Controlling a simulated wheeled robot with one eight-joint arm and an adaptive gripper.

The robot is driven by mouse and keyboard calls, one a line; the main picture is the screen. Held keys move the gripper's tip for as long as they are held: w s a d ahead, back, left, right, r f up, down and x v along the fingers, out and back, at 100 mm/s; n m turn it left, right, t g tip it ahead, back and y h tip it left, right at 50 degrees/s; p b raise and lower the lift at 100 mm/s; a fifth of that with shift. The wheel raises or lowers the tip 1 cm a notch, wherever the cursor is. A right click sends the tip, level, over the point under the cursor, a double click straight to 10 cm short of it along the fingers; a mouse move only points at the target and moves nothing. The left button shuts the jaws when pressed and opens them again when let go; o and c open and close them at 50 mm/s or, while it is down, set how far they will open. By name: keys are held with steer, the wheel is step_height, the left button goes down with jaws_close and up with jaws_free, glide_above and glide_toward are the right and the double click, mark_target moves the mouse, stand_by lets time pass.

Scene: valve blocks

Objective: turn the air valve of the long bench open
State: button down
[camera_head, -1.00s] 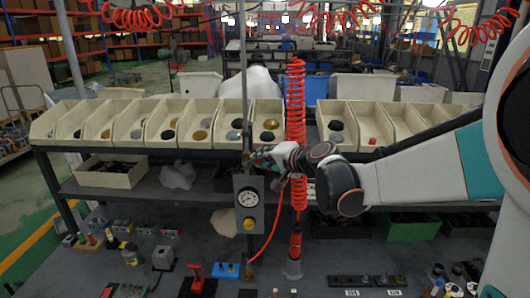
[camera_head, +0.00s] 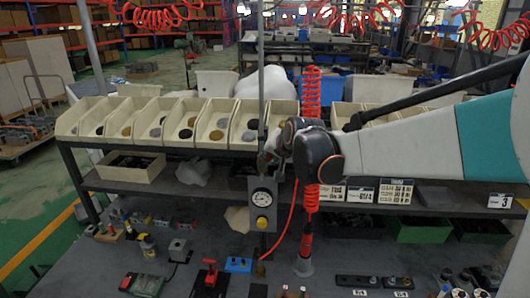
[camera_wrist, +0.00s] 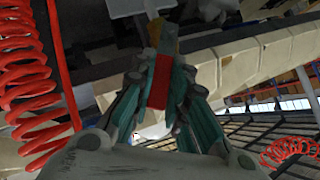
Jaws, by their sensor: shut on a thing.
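The air valve sits on the upright pipe just above the grey gauge box (camera_head: 262,204) of the long bench (camera_head: 120,240). In the wrist view its red handle (camera_wrist: 158,82) lies between my fingers, with a brass-coloured part (camera_wrist: 161,37) beyond it. My gripper (camera_wrist: 158,85) is shut on the red handle, with a finger on each side. In the head view my gripper (camera_head: 267,160) is at the pipe, and my wrist hides most of the valve. Whether the valve is open cannot be told.
A row of cream bins (camera_head: 133,118) stands behind the pipe. A red-handled clamp (camera_head: 209,276) and a blue block (camera_head: 238,264) lie on the bench below.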

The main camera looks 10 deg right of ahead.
stand_by(0.3)
steer(key=c, duration=1.6)
jaws_free()
steer(key=shift+a, duration=0.1)
steer(key=shift+o, duration=0.2)
steer(key=shift+s+r, duration=0.1)
steer(key=v, duration=0.8)
